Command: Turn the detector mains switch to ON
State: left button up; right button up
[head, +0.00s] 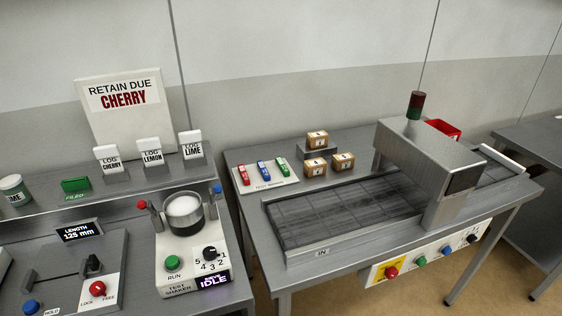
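The metal detector (425,165) is a grey box-shaped arch over a dark conveyor belt (340,212) on the right-hand steel table. A white control panel (434,257) hangs on the table's front edge. At its right end is a small black rotary switch (472,239), which looks like the mains switch. Its label and pointer are too small to read, so I cannot tell its position. The dark red and green stack light (416,104) on top of the detector looks unlit. Neither of my grippers is in view.
The panel also carries a red mushroom button (392,271) on yellow, a blue button (421,261) and a green button (447,251). Small cartons (315,167) stand behind the belt. A test shaker (190,255) stands on the left bench. Floor shows in front of the panel.

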aim_at(391, 273)
jog(key=z, duration=1.1)
jog(key=u, duration=0.55)
jog(key=i+l+u, duration=0.15)
jog(key=l+u, duration=0.2)
jog(key=l, duration=0.2)
jog(key=l+u, duration=0.35)
jog(key=l, duration=0.2)
jog(key=l+u, duration=0.35)
jog(key=l, duration=0.3)
jog(key=i, duration=0.05)
